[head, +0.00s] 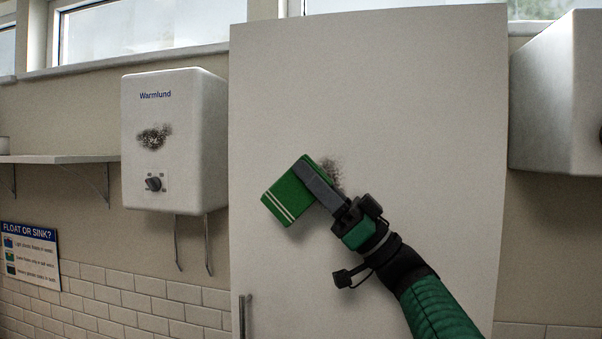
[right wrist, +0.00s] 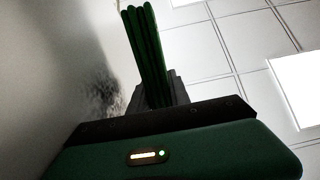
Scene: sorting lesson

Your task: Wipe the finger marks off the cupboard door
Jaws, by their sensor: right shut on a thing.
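The tall white cupboard door (head: 400,90) fills the middle of the head view, with a dark smudge of finger marks (head: 332,171) near its centre. The marks also show as a grey blotch in the right wrist view (right wrist: 100,95). My right gripper (head: 310,178) is shut on a folded green cloth (head: 283,201) with pale stripes. The cloth is in front of the door, just left of and below the marks; the gripper's finger hides part of them. In the right wrist view the folded cloth (right wrist: 146,50) stands edge-on; I cannot tell whether it touches the door. My left gripper is out of view.
A white water heater (head: 200,110) with its own dark smudge and a knob hangs left of the door. A white wall unit (head: 555,100) is at the right. A shelf (head: 60,158) and a poster (head: 30,252) are far left. The door handle (head: 243,315) is low.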

